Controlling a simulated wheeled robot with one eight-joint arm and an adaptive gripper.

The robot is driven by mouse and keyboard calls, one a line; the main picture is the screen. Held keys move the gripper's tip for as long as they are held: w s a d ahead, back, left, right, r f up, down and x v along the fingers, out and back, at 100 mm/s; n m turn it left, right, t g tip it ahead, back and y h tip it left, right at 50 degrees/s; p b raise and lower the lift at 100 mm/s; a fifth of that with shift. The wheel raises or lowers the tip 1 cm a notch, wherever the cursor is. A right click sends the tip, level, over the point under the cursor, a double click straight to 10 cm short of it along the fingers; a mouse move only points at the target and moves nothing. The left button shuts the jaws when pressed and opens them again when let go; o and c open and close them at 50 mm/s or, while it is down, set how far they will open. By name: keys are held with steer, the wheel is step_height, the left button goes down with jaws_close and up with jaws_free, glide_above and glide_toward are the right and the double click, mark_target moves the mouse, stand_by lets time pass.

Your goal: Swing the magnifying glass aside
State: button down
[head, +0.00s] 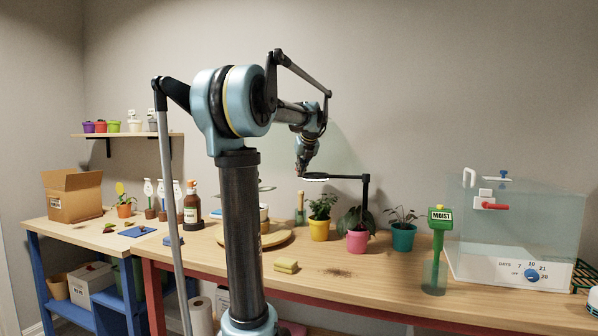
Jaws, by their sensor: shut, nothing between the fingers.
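The magnifying glass (316,177) is a flat ring seen nearly edge-on, on a black arm that reaches left from an upright black post (366,192) at the back of the table. The ring hangs above the yellow pot with a green plant (320,217). My gripper (300,172) points down at the left end of the ring. Its fingers are shut and small in this view. I cannot tell whether they touch the ring or are just beside it.
A pink pot (357,240) and a teal pot (403,236) stand right of the yellow pot. A moisture meter (439,225) and a clear tank (520,230) are further right. A sponge (286,266) lies in front; my arm hides part of the round board (283,241).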

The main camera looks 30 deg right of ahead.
steer(key=shift+w+d, duration=0.55)
steer(key=shift+w, duration=0.3)
steer(key=shift+w+d, duration=0.55)
steer(key=shift+w, duration=0.3)
steer(key=s+a+f+v, duration=0.1)
steer(key=v, duration=1.2)
steer(key=shift+s+a+f, duration=0.3)
steer(key=shift+a+f, duration=0.05)
steer(key=shift+a, duration=0.05)
